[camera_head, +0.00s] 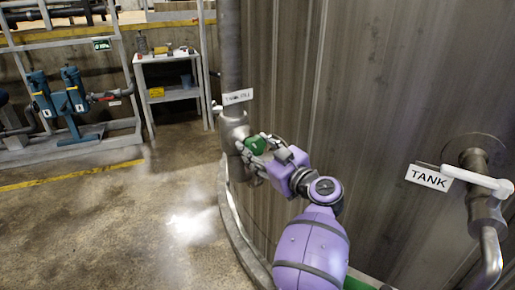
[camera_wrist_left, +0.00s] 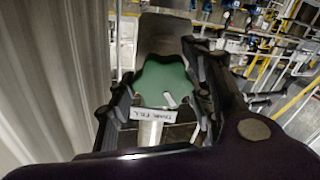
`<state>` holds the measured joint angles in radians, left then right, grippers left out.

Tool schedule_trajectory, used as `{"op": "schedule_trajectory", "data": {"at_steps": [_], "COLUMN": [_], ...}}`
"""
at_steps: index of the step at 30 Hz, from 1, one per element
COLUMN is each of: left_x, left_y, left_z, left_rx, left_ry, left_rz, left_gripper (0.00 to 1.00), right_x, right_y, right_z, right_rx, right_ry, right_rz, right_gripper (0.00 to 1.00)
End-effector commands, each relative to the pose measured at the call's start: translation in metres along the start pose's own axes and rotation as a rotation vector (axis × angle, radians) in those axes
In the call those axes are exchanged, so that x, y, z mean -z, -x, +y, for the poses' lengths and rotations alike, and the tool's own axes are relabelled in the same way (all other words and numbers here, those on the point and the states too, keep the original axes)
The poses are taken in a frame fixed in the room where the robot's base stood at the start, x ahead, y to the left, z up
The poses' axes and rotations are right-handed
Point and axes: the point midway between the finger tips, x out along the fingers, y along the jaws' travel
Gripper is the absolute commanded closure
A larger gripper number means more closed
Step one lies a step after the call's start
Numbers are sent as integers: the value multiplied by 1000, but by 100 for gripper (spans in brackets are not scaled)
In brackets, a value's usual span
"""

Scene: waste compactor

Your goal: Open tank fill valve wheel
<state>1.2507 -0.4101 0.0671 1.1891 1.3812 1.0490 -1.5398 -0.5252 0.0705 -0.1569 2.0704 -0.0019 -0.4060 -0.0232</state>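The green lobed valve wheel (camera_head: 255,144) sits on the side of a grey vertical pipe, beneath a small white tag (camera_head: 238,97). In the left wrist view the wheel (camera_wrist_left: 162,84) lies between the two dark fingers of my left gripper (camera_wrist_left: 162,92). One finger is at each side edge of the wheel, and both appear to touch it. In the head view my purple left gripper (camera_head: 264,152) is at the wheel and covers part of it. My right gripper is in neither view.
A large ribbed tank wall (camera_head: 360,90) stands right behind my arm. A white-handled valve (camera_head: 478,180) with a "TANK" sign (camera_head: 429,177) is at the right. Blue pumps (camera_head: 73,90) and a grey shelf (camera_head: 170,90) stand further back. The floor at left is clear.

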Motion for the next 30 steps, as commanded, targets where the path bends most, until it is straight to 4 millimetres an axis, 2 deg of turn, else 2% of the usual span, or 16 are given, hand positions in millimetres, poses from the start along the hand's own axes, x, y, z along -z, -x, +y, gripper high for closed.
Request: {"op": "schedule_trajectory", "data": {"at_steps": [1,5,17,30], "left_x": [0,0,2,4], "left_y": [0,0,0,0], "left_z": [0,0,2,3], "left_rx": [0,-1,-3,-6], "left_ry": [0,0,83,451], "left_rz": [0,0,0,0], "left_gripper": [64,80,80,80], "right_x": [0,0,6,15], "right_y": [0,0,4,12], "right_z": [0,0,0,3], "right_rx": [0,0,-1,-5], "right_ry": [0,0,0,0], "right_rz": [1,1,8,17], "right_gripper": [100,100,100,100]}}
